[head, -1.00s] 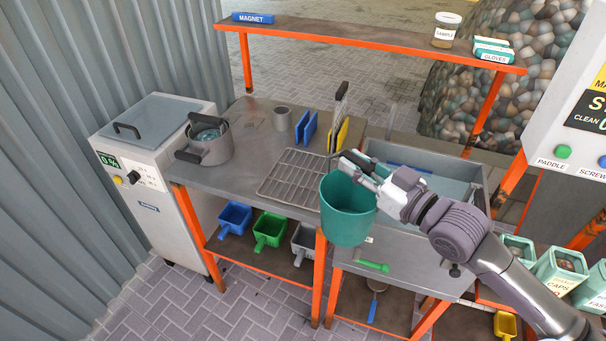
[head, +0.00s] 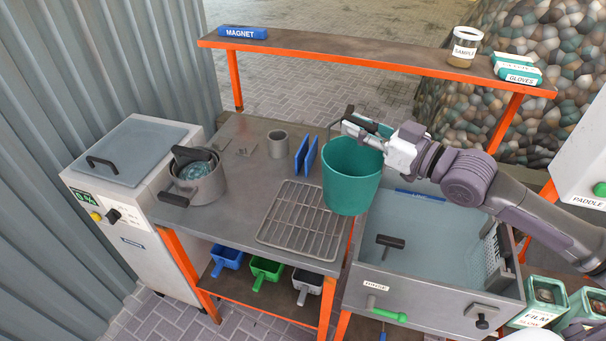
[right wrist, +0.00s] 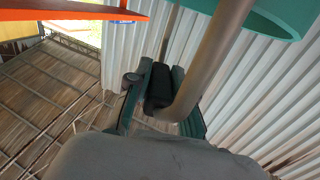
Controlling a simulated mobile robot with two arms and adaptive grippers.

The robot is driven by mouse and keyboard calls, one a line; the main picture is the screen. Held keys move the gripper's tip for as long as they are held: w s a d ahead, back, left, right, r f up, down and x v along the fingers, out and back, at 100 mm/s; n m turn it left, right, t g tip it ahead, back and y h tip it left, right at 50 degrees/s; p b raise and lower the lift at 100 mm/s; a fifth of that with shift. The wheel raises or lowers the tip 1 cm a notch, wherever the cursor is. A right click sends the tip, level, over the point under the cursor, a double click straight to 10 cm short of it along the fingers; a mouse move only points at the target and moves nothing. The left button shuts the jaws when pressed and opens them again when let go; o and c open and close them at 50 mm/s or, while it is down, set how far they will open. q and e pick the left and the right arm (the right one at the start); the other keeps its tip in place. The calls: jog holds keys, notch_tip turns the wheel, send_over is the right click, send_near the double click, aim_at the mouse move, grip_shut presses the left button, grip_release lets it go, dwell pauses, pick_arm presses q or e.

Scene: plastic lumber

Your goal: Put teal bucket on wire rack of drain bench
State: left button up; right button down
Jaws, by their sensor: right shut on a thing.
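In the right wrist view, a grey curved handle passes between the fingers (right wrist: 165,95), and the teal rim (right wrist: 275,18) shows at top right. The bucket appears raised above the bench, at the right edge of the wire rack (head: 300,232) and beside the sink; its exact height is hard to judge. The rack's visible part is empty, and the bucket covers its back right corner. My left gripper is not in view.
Blue upright boards (head: 305,155) and a grey cup (head: 277,144) stand behind the rack. A pot (head: 196,180) is at the left. The sink basin (head: 420,245) lies right of the rack. An orange-edged shelf (head: 370,57) runs above the back.

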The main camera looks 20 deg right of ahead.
jog(key=w+a+f+p, duration=0.3)
jog(key=w+a+f, duration=0.2)
jog(key=a+f, duration=0.3)
jog(key=shift+w+a+f, duration=0.15)
jog(key=shift+w+f, duration=0.25)
jog(key=shift+f, duration=0.5)
jog(key=shift+f, duration=0.25)
jog(key=c, duration=1)
grip_release()
